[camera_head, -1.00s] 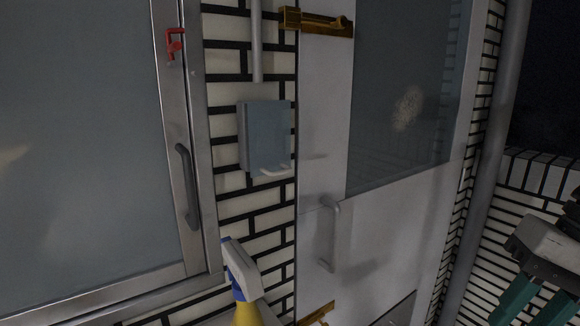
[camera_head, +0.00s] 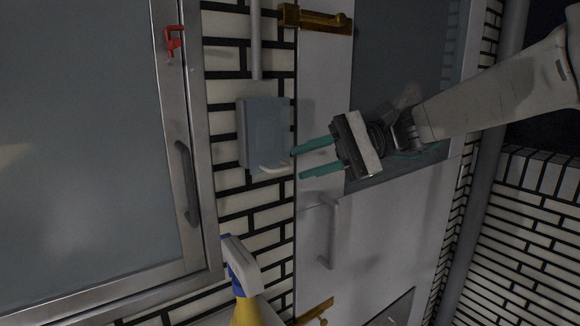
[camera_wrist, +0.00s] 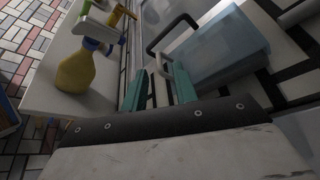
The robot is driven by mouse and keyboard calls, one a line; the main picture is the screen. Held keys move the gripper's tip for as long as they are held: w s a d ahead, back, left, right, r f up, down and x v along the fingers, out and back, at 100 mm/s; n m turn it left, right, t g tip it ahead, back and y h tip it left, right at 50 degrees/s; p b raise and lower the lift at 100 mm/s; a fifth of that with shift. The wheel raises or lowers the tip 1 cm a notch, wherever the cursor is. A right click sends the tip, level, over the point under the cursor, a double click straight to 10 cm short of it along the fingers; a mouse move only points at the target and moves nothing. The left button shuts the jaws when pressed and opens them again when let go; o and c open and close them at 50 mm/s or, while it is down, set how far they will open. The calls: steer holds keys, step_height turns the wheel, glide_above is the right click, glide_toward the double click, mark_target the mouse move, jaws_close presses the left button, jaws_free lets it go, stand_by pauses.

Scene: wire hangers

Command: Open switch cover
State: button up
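The switch cover (camera_head: 265,135) is a translucent blue-grey box on the brick wall, shut, with a pale handle (camera_head: 274,169) at its lower edge. My gripper (camera_head: 299,163) comes from the right with its two teal fingers apart, tips close to the handle. In the wrist view the cover (camera_wrist: 222,45) lies up and to the right, and the pale handle (camera_wrist: 160,64) shows in the gap between the fingers of my gripper (camera_wrist: 158,84). I cannot tell whether a finger touches it. The switch inside is not clear.
A grey door with a handle (camera_head: 328,232) stands right of the cover. A framed glass panel with a dark handle (camera_head: 187,183) stands left. A yellow spray bottle (camera_head: 246,312) with a white-and-blue head is below, on a white ledge (camera_wrist: 48,85) in the wrist view.

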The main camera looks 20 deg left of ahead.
mark_target(287, 168)
steer(key=shift+x, duration=2)
jaws_close()
